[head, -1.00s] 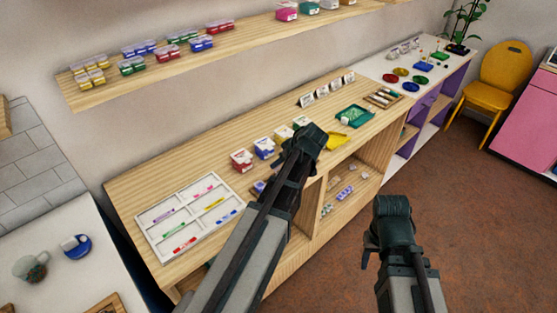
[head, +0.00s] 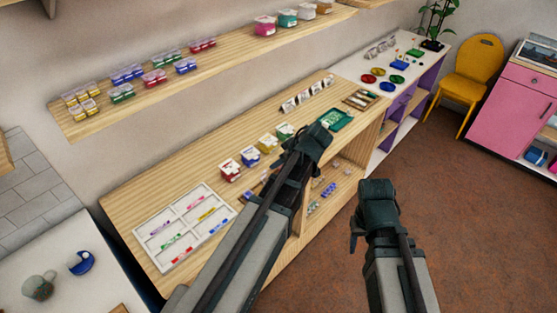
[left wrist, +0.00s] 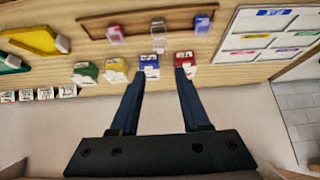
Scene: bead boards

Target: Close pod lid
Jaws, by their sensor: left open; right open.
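My left gripper (head: 316,140) is over the wooden counter in the head view, and its arm hides part of the counter. In the left wrist view its fingers (left wrist: 159,76) are apart and empty, with a blue box (left wrist: 149,64) showing between the tips and a red box (left wrist: 184,58) by the right tip. A wooden tray (left wrist: 130,24) holds a red pod (left wrist: 115,34), a clear pale piece (left wrist: 158,36) and a blue pod (left wrist: 202,24). I cannot tell which lid is open. My right gripper (head: 376,205) is open above the floor, away from the counter.
A white divided tray (head: 184,228) with coloured sticks lies at the counter's left end. A green tray (head: 336,120) lies right of my left gripper. A wall shelf (head: 215,75) carries several lidded pods. The brown floor (head: 480,230) at right is clear.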

